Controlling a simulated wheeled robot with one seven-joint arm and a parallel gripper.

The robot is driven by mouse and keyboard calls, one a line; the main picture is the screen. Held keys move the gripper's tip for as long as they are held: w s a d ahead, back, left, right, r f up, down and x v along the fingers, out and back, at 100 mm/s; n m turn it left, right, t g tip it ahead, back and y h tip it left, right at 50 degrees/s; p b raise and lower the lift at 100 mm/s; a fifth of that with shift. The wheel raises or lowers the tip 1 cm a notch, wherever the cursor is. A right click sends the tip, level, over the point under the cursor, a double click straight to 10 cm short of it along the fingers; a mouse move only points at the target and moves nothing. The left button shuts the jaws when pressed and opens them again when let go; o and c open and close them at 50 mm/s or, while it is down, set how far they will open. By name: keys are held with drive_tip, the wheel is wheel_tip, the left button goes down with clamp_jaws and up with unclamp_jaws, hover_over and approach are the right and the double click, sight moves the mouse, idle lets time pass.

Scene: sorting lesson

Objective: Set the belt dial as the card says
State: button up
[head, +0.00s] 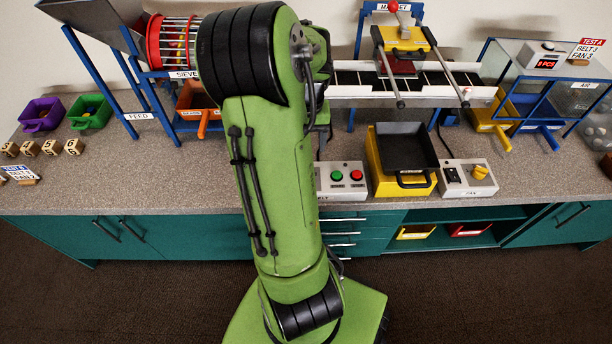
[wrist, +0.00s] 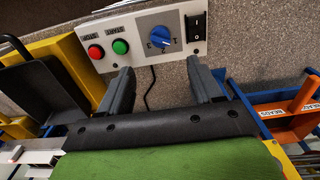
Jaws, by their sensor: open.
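The belt dial (wrist: 160,37) is a blue knob with numbers around it, on a white control box (wrist: 143,64). Its exact setting is too small to read. My gripper (wrist: 160,76) is open and empty, its two fingers apart and pointing toward the box, with the dial beyond the gap between them. In the head view my green arm hides the gripper and the dial; the right part of the control box (head: 341,194) shows. A card at the right (head: 587,49) reads TEST A, BELT 3, FAN 3. Another card at the left (head: 20,173) concerns a test B and is hard to read.
The same box has a red button (head: 337,176), a green button (head: 356,175) and a black rocker switch (wrist: 196,27). Right of it stand a yellow stand with a black tray (head: 405,148) and a fan box with a yellow knob (head: 480,172). The belt (head: 430,80) runs behind.

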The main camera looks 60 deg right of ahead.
wheel_tip(320, 180, down, 12)
drive_tip(key=b, duration=0.4)
drive_tip(key=shift+c, duration=0.2)
drive_tip(key=c, duration=1)
